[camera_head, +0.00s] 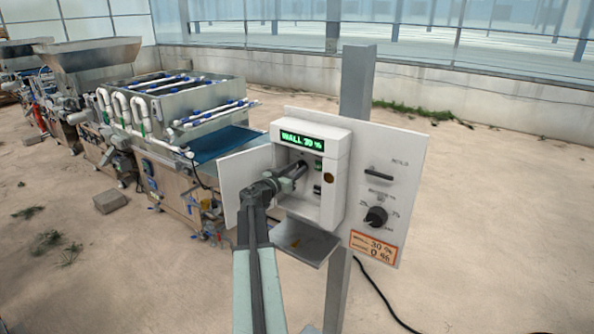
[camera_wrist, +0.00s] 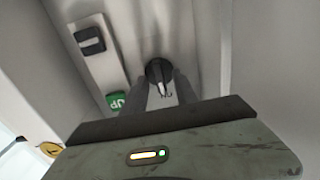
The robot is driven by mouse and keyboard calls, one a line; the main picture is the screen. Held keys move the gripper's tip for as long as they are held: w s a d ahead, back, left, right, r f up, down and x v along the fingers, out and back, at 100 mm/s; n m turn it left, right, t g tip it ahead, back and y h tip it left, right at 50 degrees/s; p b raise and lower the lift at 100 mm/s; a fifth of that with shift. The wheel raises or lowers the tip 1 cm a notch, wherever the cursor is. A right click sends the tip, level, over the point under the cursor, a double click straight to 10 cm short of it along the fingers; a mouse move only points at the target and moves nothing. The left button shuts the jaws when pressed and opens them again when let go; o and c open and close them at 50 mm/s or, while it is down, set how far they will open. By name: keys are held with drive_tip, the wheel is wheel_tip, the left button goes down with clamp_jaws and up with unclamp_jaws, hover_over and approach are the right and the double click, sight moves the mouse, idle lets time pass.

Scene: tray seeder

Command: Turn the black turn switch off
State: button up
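The black turn switch (camera_wrist: 158,71) is a round knob with a white pointer, inside the white control box (camera_head: 339,180). In the wrist view its pointer aims toward my gripper, slightly right of straight down. My gripper (camera_wrist: 160,84) has its two dark fingers apart, one on each side of the knob's near part. I cannot tell whether they touch it. In the head view my gripper (camera_head: 300,168) reaches into the box's open front and hides the switch.
The box has a green display (camera_head: 301,141), an open door (camera_head: 242,185) and a lower shelf (camera_head: 302,243). Another black knob (camera_head: 376,216) is on the panel outside.

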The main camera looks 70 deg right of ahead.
clamp_jaws()
drive_tip(key=shift+d, duration=0.1)
drive_tip(key=shift+n, duration=0.8)
drive_tip(key=n, duration=1)
drive_tip(key=shift+w+f, duration=0.2)
drive_tip(key=shift+n, duration=0.3)
unclamp_jaws()
drive_tip(key=shift+r, duration=0.1)
